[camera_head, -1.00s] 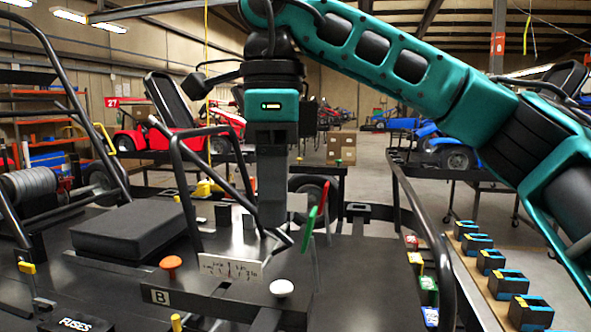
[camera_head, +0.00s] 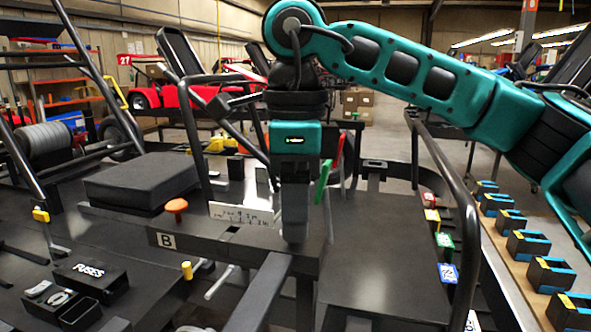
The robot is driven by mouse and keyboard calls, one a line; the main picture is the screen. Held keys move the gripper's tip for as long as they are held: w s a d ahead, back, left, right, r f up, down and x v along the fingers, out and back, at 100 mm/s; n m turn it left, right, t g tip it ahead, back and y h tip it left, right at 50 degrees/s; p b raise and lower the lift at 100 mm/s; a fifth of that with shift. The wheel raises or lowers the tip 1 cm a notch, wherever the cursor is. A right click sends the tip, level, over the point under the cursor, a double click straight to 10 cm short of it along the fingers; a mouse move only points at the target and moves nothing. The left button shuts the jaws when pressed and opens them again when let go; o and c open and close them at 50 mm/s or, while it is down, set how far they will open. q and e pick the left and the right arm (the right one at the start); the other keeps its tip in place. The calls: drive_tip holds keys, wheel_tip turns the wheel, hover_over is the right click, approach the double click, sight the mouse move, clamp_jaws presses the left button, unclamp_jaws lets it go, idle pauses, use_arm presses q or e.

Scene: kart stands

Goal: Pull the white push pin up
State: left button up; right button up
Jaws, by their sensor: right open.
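My right gripper (camera_head: 294,236) points straight down at the right part of the black panel (camera_head: 225,255) marked B. The jaws are open; the gap between them is not visible from this side. The white push pin is not visible now; the gripper covers the spot where it stood, and I cannot tell whether the fingers touch it. An orange push pin (camera_head: 177,206) stands up from the panel to the left. My left gripper is not in view.
A white label strip (camera_head: 240,214) and a green lever (camera_head: 323,181) stand close to the gripper. Black kart tubes rise on both sides. Several blue-and-black boxes (camera_head: 526,246) line the right.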

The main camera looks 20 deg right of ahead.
drive_tip(key=shift+f, duration=1.05)
drive_tip(key=c, duration=1.1)
drive_tip(key=shift+r, duration=0.1)
drive_tip(key=shift+r+p, duration=0.4)
drive_tip(key=shift+r, duration=0.1)
drive_tip(key=o, duration=1.1)
